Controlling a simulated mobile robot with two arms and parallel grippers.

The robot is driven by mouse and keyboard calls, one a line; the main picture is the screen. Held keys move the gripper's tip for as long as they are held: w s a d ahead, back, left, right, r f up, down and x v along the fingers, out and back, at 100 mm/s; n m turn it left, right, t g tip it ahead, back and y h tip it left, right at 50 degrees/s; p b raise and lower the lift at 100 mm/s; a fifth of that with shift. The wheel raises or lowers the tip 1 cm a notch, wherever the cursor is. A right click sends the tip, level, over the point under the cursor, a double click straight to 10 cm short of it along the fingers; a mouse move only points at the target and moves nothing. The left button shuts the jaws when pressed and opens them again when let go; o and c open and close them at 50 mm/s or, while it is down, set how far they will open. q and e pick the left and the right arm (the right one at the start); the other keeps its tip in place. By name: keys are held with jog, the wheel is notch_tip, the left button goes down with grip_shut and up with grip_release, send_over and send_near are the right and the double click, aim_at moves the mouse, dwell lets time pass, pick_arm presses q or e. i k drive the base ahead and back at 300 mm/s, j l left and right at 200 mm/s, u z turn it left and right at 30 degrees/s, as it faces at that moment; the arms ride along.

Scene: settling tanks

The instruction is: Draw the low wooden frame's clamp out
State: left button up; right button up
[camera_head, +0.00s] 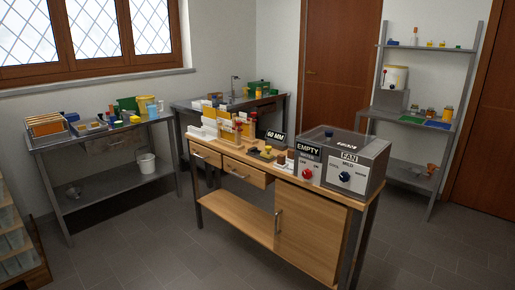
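A low wooden piece (258,155) lies on top of the wooden bench (270,215), left of the grey machine. Small dark parts and a yellow knob (268,149) show at it; it may be the low wooden frame. It is too small to tell which part is the clamp or how it sits. Neither of my grippers is in view.
A grey box marked FAN (358,167) and a panel marked EMPTY (308,163) fill the bench's right end. Bottles with red caps (238,127) stand behind its drawers. Metal tables stand left (95,141) and behind. Grey floor (130,250) is clear around the bench.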

aim_at(239, 123)
jog(key=i+j, duration=0.15)
jog(key=i, duration=0.3)
jog(key=i+j+u, duration=0.15)
jog(key=i, duration=0.3)
jog(key=i+u, duration=0.4)
jog(key=i, duration=0.8)
